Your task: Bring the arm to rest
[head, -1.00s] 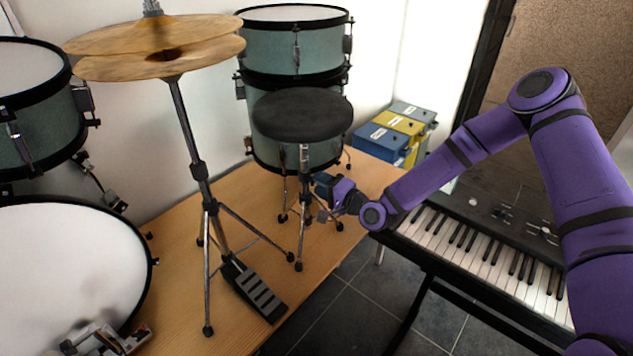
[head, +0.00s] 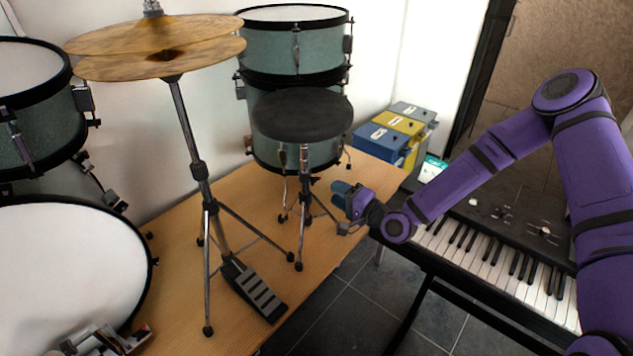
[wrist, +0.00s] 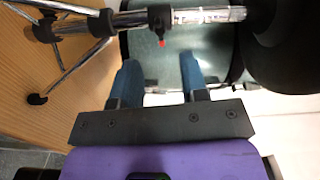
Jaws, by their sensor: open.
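My gripper (head: 340,194) is at the end of my purple arm, over the right edge of the wooden platform, just right of the drum stool's (head: 303,116) stand. In the wrist view, its two blue fingers (wrist: 160,80) are apart with nothing between them. Beyond the fingers are the stool's metal post (wrist: 205,15) and a green drum (wrist: 165,62). In the head view a clear gap shows between the gripper and the stool's legs.
A hi-hat stand (head: 200,170) is left of the stool. A keyboard (head: 490,255) lies under my forearm. Blue, yellow and grey boxes (head: 380,140) stand behind. Dark floor tiles (head: 345,310) are clear at the front.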

